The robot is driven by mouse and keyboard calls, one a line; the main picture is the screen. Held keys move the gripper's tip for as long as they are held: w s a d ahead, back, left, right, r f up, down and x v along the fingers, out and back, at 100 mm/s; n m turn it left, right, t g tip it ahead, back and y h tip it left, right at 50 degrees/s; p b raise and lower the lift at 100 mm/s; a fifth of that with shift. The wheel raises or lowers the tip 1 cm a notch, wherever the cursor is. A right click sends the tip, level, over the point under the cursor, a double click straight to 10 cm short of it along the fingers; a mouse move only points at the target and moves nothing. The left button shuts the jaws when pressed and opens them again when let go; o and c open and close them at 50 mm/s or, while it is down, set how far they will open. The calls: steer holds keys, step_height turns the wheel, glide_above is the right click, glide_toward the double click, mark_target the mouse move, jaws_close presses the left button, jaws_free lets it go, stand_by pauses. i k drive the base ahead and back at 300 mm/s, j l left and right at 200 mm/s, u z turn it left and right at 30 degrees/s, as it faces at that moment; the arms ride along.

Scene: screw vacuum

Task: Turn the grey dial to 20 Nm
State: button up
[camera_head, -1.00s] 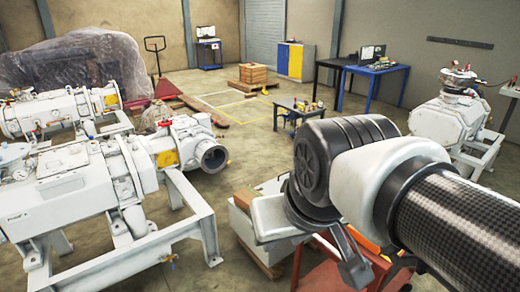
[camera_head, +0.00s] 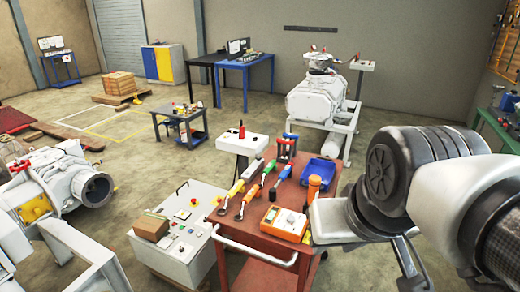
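I cannot make out a grey dial in this view. Several long-handled tools lie on the red cart (camera_head: 262,250): one with a yellow handle (camera_head: 237,188), one with an orange-red handle (camera_head: 252,193) and one with a blue handle (camera_head: 286,171). Their small markings are too small to read. An orange meter (camera_head: 284,222) with a pale face lies near the cart's front edge. My gripper (camera_head: 412,264) is at the lower right, to the right of the cart and apart from the tools. Its dark end is partly hidden by my wrist, and I cannot tell whether it is open.
A blue bin (camera_head: 320,172) and an orange cylinder (camera_head: 314,188) stand on the cart. A white control box (camera_head: 178,240) with a cardboard box (camera_head: 150,227) is left of it. White pumps stand at left (camera_head: 70,180) and back right (camera_head: 316,101).

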mark_target(290, 219)
steer(key=i+l+u, duration=0.55)
steer(key=i+l, duration=0.15)
steer(key=l, duration=0.3)
